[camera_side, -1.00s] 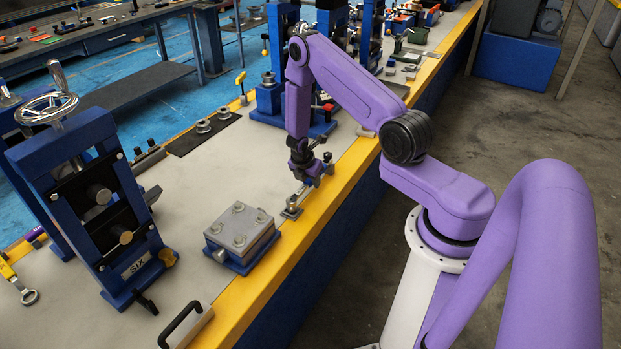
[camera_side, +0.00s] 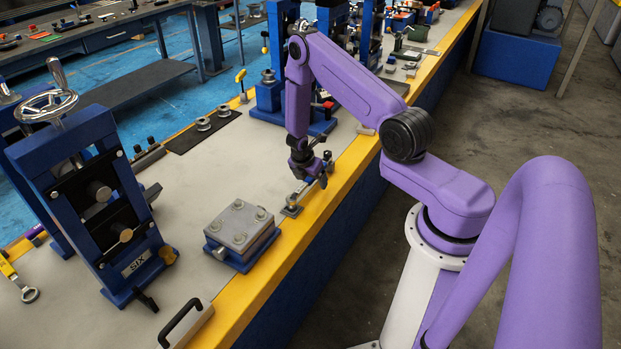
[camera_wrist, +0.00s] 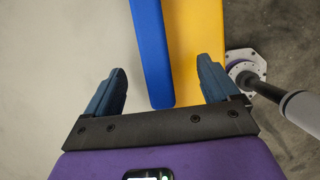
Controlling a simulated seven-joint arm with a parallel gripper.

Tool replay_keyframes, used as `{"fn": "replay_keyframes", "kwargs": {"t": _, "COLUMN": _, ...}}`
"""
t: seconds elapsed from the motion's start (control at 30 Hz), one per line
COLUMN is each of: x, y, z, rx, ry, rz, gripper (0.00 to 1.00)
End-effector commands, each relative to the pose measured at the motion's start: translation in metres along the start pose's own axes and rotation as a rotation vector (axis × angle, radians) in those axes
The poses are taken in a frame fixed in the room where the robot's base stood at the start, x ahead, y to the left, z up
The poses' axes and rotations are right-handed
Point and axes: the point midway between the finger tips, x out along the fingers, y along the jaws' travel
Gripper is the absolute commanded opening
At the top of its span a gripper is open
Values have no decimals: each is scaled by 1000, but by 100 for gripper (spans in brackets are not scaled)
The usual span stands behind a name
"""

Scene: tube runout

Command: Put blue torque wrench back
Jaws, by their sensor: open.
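A long blue bar, which looks like the handle of the blue torque wrench (camera_wrist: 151,50), runs away from my gripper in the wrist view. Its near end lies between the two fingers, with gaps on both sides. My gripper (camera_wrist: 163,80) is open, and no finger touches the bar. In the side view, my gripper (camera_side: 313,177) points down low over the bench near its yellow front edge. The wrench is mostly hidden there by the gripper. The wrench's head is not clear in either view.
A small metal piece (camera_side: 291,211) sits just in front of my gripper at the yellow edge (camera_side: 335,187). A blue block with a bolted grey plate (camera_side: 240,228) stands nearer the camera.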

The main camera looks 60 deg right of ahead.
Motion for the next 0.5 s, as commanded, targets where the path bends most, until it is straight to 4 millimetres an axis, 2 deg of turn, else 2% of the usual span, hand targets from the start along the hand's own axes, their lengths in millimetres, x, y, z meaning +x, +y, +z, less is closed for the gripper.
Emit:
{"fn": "replay_keyframes", "kwargs": {"t": 0.27, "x": -1, "y": 0, "z": 0, "rx": 0, "ry": 0, "rz": 1, "gripper": 88}}
{"fn": "replay_keyframes", "kwargs": {"t": 0.5, "x": -11, "y": 1, "z": 0, "rx": 1, "ry": -1, "rz": 1, "gripper": 88}}
